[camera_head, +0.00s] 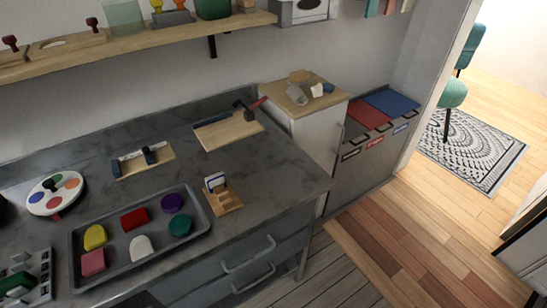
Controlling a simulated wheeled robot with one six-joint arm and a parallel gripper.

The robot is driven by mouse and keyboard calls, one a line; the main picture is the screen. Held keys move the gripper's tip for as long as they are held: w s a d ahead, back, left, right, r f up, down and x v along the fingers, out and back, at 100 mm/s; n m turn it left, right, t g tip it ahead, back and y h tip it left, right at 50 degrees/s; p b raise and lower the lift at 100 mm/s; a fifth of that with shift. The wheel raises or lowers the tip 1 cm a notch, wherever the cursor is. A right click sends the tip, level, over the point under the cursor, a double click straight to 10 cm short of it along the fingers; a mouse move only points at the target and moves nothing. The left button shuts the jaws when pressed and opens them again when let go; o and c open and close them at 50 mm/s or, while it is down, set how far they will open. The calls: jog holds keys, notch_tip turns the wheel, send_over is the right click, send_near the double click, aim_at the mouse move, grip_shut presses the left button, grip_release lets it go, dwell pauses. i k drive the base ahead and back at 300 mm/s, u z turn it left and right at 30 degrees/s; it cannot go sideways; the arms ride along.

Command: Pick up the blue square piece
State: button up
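A small blue piece (328,88) lies on the wooden top (298,106) of the white cabinet, at the right end of the counter. It is too small to tell whether it is square. A white piece (316,90) lies just left of it. A pale grey item (297,94) and a wooden block (300,76) are also close by. The dark tray on the counter holds several coloured pieces, none clearly blue and square. My gripper is not in view.
The dark tray (72,262) sits at the counter's front. A wooden card holder (226,203), a board with a hammer (228,132) and a round colour palette (55,192) also occupy the counter. A shelf (150,43) runs above. The floor at lower right is clear.

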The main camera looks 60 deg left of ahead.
aim_at(217, 179)
jog(key=i, duration=1)
jog(key=u, duration=3.65)
